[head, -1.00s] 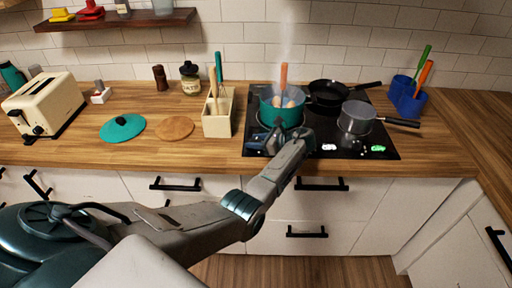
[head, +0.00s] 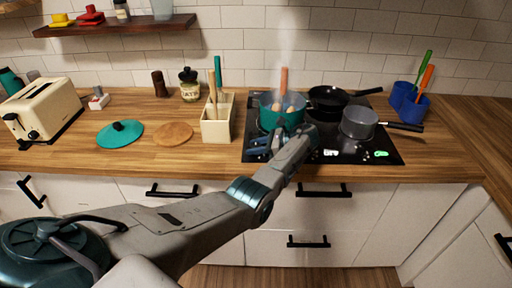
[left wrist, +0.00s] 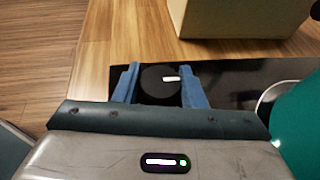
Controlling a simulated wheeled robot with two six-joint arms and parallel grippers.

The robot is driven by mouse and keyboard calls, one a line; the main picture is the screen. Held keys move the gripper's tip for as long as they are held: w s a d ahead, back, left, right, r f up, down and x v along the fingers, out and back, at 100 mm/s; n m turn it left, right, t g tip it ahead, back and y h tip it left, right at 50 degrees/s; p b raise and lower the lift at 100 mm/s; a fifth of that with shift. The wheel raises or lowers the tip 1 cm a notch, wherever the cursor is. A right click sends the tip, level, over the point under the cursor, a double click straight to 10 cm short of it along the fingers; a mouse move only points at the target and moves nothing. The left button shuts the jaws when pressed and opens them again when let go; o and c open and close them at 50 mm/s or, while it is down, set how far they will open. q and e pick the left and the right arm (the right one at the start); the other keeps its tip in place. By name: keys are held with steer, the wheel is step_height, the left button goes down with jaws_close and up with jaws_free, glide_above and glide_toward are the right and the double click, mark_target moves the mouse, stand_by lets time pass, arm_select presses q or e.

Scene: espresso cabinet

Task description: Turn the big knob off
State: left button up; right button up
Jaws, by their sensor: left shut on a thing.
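The big knob (left wrist: 158,88) is a black round knob with a white mark, at the front left corner of the black cooktop (head: 350,155). In the left wrist view the mark lies nearly level, toward the knob's right side. My left gripper (left wrist: 160,90) has its two blue fingers on either side of the knob and is shut on it. In the head view the left gripper (head: 258,146) reaches over the cooktop's front left, in front of the teal pot, and the knob cannot be made out there. My right gripper is not in view.
The teal pot (head: 268,118), steaming, with eggs and an upright utensil, stands right behind the gripper. A black pan (head: 327,100) and grey saucepan (head: 358,124) stand farther right. A cream utensil box (head: 215,130) is close on the left. Counter front is clear.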

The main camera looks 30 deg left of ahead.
arm_select(q)
steer(key=o, duration=1)
steer(key=b+v, duration=0.3)
steer(key=v, duration=0.6)
steer(key=shift+w+d+f+b, duration=0.15)
steer(key=shift+d+b, duration=0.1)
steer(key=shift+b, duration=0.15)
steer(key=shift+w+d+r, duration=0.15)
steer(key=shift+d+r, duration=0.3)
steer(key=shift+d, duration=0.05)
steer(key=shift+f, duration=0.1)
